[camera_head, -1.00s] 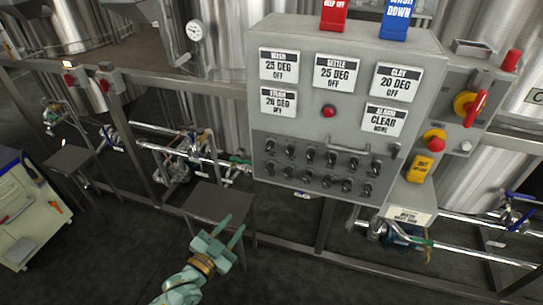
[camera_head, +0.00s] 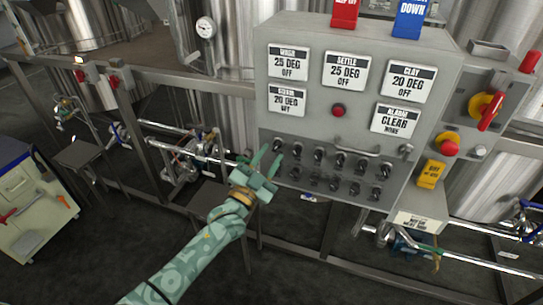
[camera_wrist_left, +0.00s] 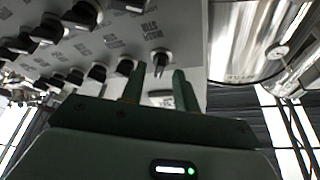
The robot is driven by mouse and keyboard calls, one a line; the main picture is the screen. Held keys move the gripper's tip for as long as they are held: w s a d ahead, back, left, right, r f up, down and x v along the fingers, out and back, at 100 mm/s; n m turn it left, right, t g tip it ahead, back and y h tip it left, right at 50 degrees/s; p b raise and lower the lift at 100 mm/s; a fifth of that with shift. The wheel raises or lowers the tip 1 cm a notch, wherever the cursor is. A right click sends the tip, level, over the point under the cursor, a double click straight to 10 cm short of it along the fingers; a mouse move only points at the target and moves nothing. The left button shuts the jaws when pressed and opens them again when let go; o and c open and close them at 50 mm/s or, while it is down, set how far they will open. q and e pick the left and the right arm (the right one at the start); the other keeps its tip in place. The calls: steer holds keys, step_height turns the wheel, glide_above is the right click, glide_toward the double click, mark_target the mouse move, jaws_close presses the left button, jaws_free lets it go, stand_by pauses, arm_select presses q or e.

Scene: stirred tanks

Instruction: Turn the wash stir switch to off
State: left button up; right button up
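The grey control panel (camera_head: 350,140) carries two rows of black rotary switches. The upper row's leftmost switch (camera_head: 278,146) is close to my left gripper (camera_head: 268,154). In the left wrist view, a black switch (camera_wrist_left: 160,59) stands just beyond and between the two fingertips of my left gripper (camera_wrist_left: 158,73). The inverted label beside it is small but seems to read wash stir. The fingers are apart with nothing held between them. I cannot tell whether they touch the switch. My right gripper is out of view.
Several more switches (camera_head: 341,159) line the panel closely to the right. A curved handle (camera_head: 357,146) sits above them. A red emergency button (camera_head: 448,146) and a red-yellow rotary handle (camera_head: 487,108) are farther right. A small dark stand (camera_head: 205,199) is below the arm.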

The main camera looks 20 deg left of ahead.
arm_select(q)
steer(key=shift+w+d+r, duration=0.15)
steer(key=shift+w+r, duration=0.05)
steer(key=shift+w, duration=0.4)
jaws_close()
